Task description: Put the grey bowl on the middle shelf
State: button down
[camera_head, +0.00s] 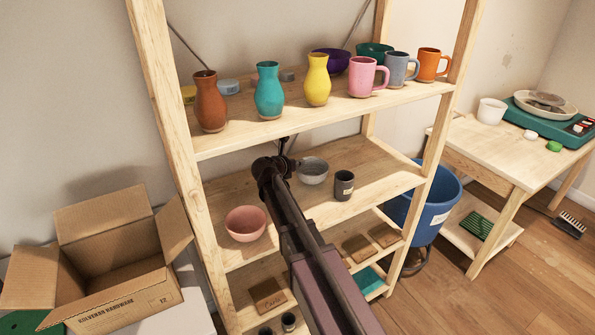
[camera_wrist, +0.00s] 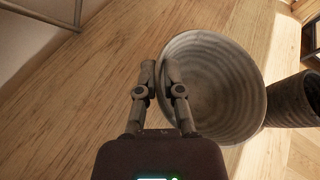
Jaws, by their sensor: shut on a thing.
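The grey bowl (camera_head: 314,171) is at the middle shelf (camera_head: 216,190), right of my gripper's end and left of a dark cup. In the wrist view the bowl (camera_wrist: 222,90) appears upright, with its ribbed inside showing. My gripper (camera_wrist: 162,72) is shut on the bowl's near-left rim, one finger outside and one inside. In the head view my gripper (camera_head: 287,150) is partly hidden by my own arm. The bowl's base is hidden, so I cannot tell whether it touches the shelf board.
A dark grey cup (camera_head: 344,186) stands close to the bowl's right. A pink bowl (camera_head: 245,223) sits at the shelf's left front. The upper shelf (camera_head: 225,138) holds vases and mugs just overhead. An open cardboard box (camera_head: 110,262) stands left; a blue bucket (camera_head: 437,212) stands right.

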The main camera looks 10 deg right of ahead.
jog(key=shift+f+b, duration=0.35)
jog(key=shift+f, duration=0.3)
jog(key=shift+f, duration=0.1)
jog(key=c, duration=0.8)
grip_release()
jog(key=shift+s+a+r, duration=0.25)
jog(key=shift+s+r, duration=0.05)
jog(key=shift+r, duration=0.05)
jog(key=shift+p+v, duration=2.4)
jog(key=shift+v, duration=3.15)
